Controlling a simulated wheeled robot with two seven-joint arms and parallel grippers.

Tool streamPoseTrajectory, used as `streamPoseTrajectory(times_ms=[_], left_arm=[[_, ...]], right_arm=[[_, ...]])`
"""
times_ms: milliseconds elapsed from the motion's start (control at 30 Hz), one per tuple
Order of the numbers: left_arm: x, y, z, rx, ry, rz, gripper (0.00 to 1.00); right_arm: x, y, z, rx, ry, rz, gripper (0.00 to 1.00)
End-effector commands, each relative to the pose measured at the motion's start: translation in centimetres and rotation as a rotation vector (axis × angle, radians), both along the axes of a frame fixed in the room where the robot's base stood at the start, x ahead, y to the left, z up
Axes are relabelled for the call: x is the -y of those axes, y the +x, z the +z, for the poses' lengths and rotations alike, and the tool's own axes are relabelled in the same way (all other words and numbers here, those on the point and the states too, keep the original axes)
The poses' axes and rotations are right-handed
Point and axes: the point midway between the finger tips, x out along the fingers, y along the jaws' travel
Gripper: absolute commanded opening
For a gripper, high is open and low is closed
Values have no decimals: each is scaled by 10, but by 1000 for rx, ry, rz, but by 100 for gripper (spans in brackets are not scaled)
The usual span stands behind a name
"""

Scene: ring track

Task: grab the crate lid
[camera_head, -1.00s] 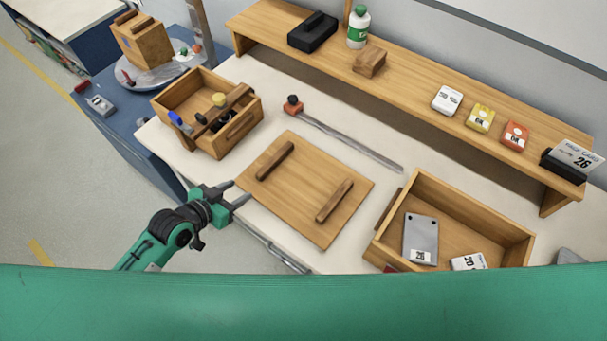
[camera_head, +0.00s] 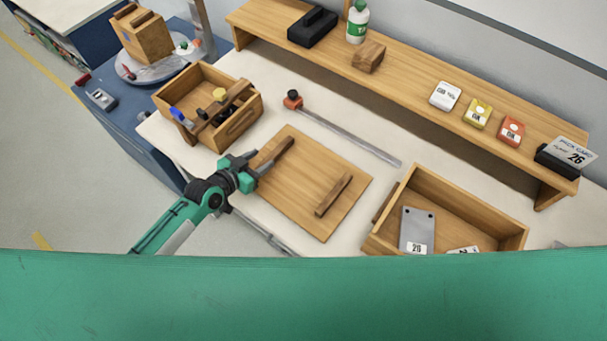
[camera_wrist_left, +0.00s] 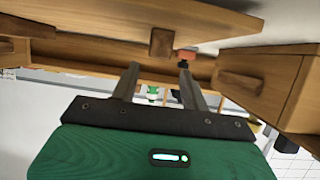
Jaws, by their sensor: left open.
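The crate lid (camera_head: 303,201) is a flat wooden board with two dark wooden bars on top, lying on the pale bench. My left gripper (camera_head: 257,163) is open at the lid's left edge, close to the near end of the left bar (camera_head: 274,157). In the left wrist view the picture is upside down. The lid (camera_wrist_left: 130,15) fills the top, and the bar's end (camera_wrist_left: 162,42) shows just beyond and between the open fingertips (camera_wrist_left: 158,66). I cannot tell whether they touch the bar. The right gripper is not in view.
An open wooden crate (camera_head: 455,200) with a grey plate stands right of the lid. A wooden tool tote (camera_head: 240,125) is at the left. A bar clamp (camera_head: 345,135) lies behind the lid. A raised shelf (camera_head: 410,90) runs along the back.

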Motion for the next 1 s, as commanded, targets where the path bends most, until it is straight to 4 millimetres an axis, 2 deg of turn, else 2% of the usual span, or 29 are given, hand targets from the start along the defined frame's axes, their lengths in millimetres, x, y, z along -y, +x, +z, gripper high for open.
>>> streamPoseTrajectory(times_ms=[133,300,633,667,800,900,1000], left_arm=[[15,11,-5,-1,-2,0,45],[26,24,-14,1,-1,-1,45],[29,28,-18,1,-1,0,45],[29,28,-18,1,-1,0,44],[29,28,-18,1,-1,0,16],[29,28,-18,0,0,0,0],[29,28,-17,2,-3,0,0]], right_arm=[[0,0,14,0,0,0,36],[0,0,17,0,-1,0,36],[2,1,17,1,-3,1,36],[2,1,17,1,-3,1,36],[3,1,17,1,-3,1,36],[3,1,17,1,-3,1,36],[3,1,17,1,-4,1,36]])
